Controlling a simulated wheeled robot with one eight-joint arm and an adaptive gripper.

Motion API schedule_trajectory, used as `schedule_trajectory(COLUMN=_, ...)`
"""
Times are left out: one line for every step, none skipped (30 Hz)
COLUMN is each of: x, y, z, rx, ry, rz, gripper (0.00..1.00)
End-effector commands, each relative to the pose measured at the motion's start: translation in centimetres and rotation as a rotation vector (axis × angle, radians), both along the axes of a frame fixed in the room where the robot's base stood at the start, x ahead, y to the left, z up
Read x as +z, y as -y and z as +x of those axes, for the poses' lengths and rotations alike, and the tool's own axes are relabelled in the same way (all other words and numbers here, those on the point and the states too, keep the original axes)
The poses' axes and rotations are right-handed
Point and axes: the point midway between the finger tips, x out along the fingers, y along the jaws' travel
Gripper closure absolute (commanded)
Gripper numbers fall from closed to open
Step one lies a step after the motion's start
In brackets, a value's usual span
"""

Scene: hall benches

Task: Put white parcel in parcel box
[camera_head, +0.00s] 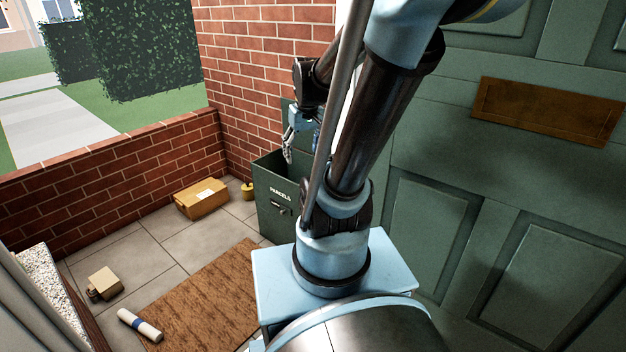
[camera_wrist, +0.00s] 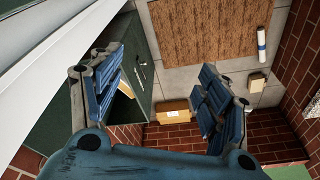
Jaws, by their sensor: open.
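The dark green parcel box (camera_head: 272,208), marked PARCELS, stands against the door side, with its top open. It also shows at the left of the wrist view (camera_wrist: 140,55). My gripper (camera_head: 289,150) is over the box opening, partly hidden by my arm. In the wrist view my gripper (camera_wrist: 165,78) has its blue-padded fingers wide apart, with nothing held between them. A pale tan surface (camera_wrist: 125,84) shows beside the left finger, at the box; I cannot tell whether it is the white parcel. No clearly white parcel shows elsewhere.
A yellow-brown carton (camera_head: 201,199) with a white label lies by the brick wall (camera_head: 120,185), near a small brass-coloured object (camera_head: 248,190). A small tan box (camera_head: 104,282) and a white roll with a blue band (camera_head: 140,326) lie near the brown mat (camera_head: 210,295). The green door (camera_head: 430,210) is at right.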

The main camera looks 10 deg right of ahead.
Motion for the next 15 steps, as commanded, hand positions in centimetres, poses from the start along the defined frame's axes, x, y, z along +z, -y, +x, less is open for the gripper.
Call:
schedule_trajectory(x=-0.4, y=0.0, z=-1.3, rx=-0.015, ry=0.0, rz=-0.002, gripper=0.3)
schedule_trajectory(x=-0.7, y=0.1, z=-2.0, rx=-0.025, ry=0.0, rz=-0.003, gripper=0.3)
schedule_trajectory(x=-1.0, y=0.1, z=-2.9, rx=-0.038, ry=-0.001, rz=-0.006, gripper=0.3)
schedule_trajectory(x=-1.3, y=0.2, z=-3.5, rx=-0.048, ry=-0.001, rz=-0.007, gripper=0.3)
schedule_trajectory(x=-1.6, y=0.2, z=-4.1, rx=-0.058, ry=0.0, rz=-0.009, gripper=0.3)
schedule_trajectory(x=-1.9, y=0.3, z=-5.0, rx=-0.072, ry=0.0, rz=-0.011, gripper=0.3)
schedule_trajectory(x=-2.2, y=0.3, z=-5.5, rx=-0.081, ry=0.0, rz=-0.012, gripper=0.3)
schedule_trajectory(x=-2.5, y=0.4, z=-6.1, rx=-0.09, ry=0.001, rz=-0.013, gripper=0.3)
schedule_trajectory(x=-2.9, y=0.4, z=-6.7, rx=-0.103, ry=0.001, rz=-0.014, gripper=0.3)
schedule_trajectory(x=-3.1, y=0.5, z=-7.1, rx=-0.11, ry=0.001, rz=-0.015, gripper=0.3)
schedule_trajectory(x=-3.4, y=0.5, z=-7.6, rx=-0.117, ry=0.001, rz=-0.016, gripper=0.3)
schedule_trajectory(x=-3.7, y=0.6, z=-8.0, rx=-0.127, ry=0.002, rz=-0.017, gripper=0.3)
schedule_trajectory(x=-3.9, y=0.6, z=-8.3, rx=-0.133, ry=0.002, rz=-0.018, gripper=0.3)
schedule_trajectory(x=-4.1, y=0.5, z=-8.6, rx=-0.137, ry=0.002, rz=-0.019, gripper=0.3)
schedule_trajectory(x=-4.3, y=0.5, z=-8.8, rx=-0.143, ry=0.002, rz=-0.02, gripper=0.3)
